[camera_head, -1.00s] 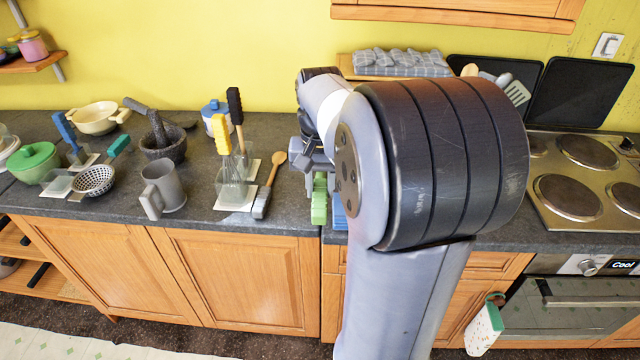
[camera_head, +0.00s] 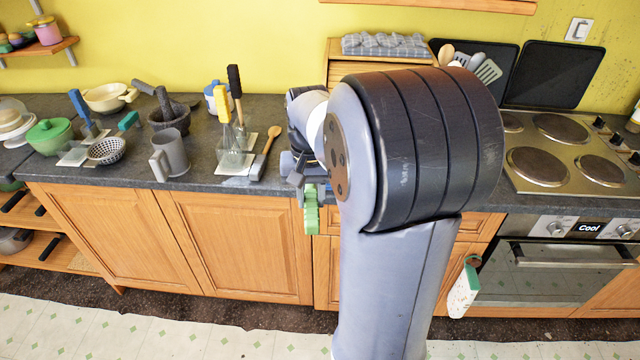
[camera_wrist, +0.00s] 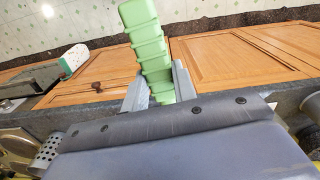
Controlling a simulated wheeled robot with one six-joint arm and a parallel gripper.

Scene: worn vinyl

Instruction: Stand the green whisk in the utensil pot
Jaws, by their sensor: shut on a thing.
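My gripper (camera_wrist: 160,88) is shut on the ridged green handle of the green whisk (camera_wrist: 146,42). In the head view the green handle (camera_head: 312,210) shows below my gripper (camera_head: 308,182), in front of the cabinet front by the counter edge. The whisk's wire end is hidden. A perforated metal pot (camera_wrist: 47,150), which looks like the utensil pot, shows at the lower left of the wrist view. In the head view my arm hides the pot; a wooden spoon (camera_head: 446,54) and a slotted turner (camera_head: 488,71) stick up behind the arm.
The stove (camera_head: 560,150) is at right. An oven mitt (camera_head: 464,290) hangs below.

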